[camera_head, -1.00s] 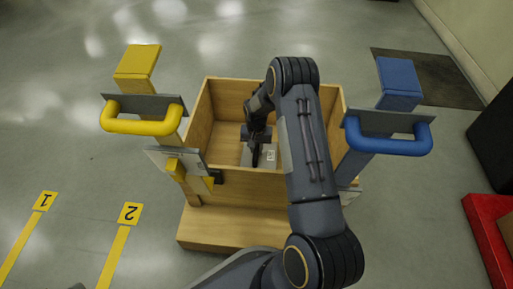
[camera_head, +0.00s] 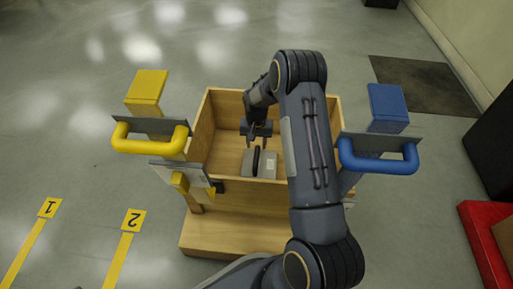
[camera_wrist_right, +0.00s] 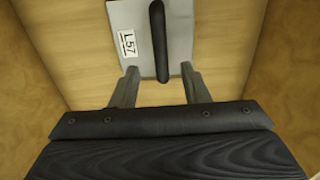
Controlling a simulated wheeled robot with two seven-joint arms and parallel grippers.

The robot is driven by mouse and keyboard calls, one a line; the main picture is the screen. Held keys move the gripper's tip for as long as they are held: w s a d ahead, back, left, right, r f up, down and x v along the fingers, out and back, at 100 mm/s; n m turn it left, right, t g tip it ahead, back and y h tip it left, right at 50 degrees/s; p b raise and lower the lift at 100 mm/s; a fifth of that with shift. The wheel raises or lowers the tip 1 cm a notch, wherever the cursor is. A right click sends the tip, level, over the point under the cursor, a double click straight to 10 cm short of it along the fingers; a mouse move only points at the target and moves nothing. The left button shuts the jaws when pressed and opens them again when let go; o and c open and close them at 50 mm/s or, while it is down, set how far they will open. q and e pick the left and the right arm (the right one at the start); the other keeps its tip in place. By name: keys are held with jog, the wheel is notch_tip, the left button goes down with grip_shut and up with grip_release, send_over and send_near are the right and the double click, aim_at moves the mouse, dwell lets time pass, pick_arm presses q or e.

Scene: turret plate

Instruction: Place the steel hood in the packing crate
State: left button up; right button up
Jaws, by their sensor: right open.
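The steel hood (camera_head: 268,164) is a grey metal piece with a black bar handle on top. It lies on the floor inside the wooden packing crate (camera_head: 225,100). In the right wrist view the hood (camera_wrist_right: 178,40) shows a white label reading L57 and the dark handle, with the crate floor (camera_wrist_right: 85,60) around it. My right gripper (camera_head: 255,138) is inside the crate, just behind and above the hood. In the wrist view its two fingers (camera_wrist_right: 160,78) are apart, one on each side of the handle's near end, with nothing held. My left gripper is not in view.
A yellow post with a yellow handle (camera_head: 150,143) stands at the crate's left. A blue post with a blue handle (camera_head: 378,161) stands at its right. A red-edged box (camera_head: 485,245) is at the far right. Floor at left is clear, with numbered yellow strips (camera_head: 120,250).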

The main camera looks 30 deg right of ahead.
notch_tip(320, 180, up, 3)
jog(key=shift+r+p, duration=0.15)
jog(key=shift+p, duration=0.25)
dwell(0.3)
